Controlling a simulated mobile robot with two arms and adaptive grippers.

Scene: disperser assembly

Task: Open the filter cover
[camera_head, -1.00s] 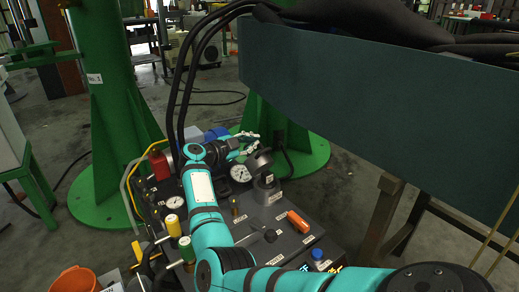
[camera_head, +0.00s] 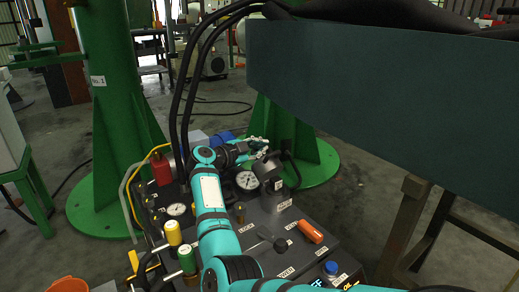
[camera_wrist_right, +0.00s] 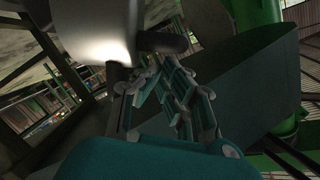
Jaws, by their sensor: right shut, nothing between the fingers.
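The filter (camera_head: 274,187) is a dark grey cylinder standing on the machine's top panel. Its rounded filter cover (camera_head: 267,167) sits at the top and looks tilted; I cannot tell how far it is open. In the wrist view a pale grey rounded body (camera_wrist_right: 100,30), which looks like the cover, fills the upper left, with a dark handle-like bar beside it. My right gripper (camera_head: 261,145) is just above and behind the cover. Its fingers (camera_wrist_right: 165,75) are close together and empty below the bar; contact is not clear. My left gripper is not in view.
A pressure gauge (camera_head: 247,180) stands just left of the filter. An orange handle (camera_head: 311,231), a blue cap (camera_head: 331,267) and yellow and green knobs (camera_head: 173,231) are on the panel. A large dark green panel (camera_head: 390,90) overhangs the right side. Thick black hoses rise behind.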

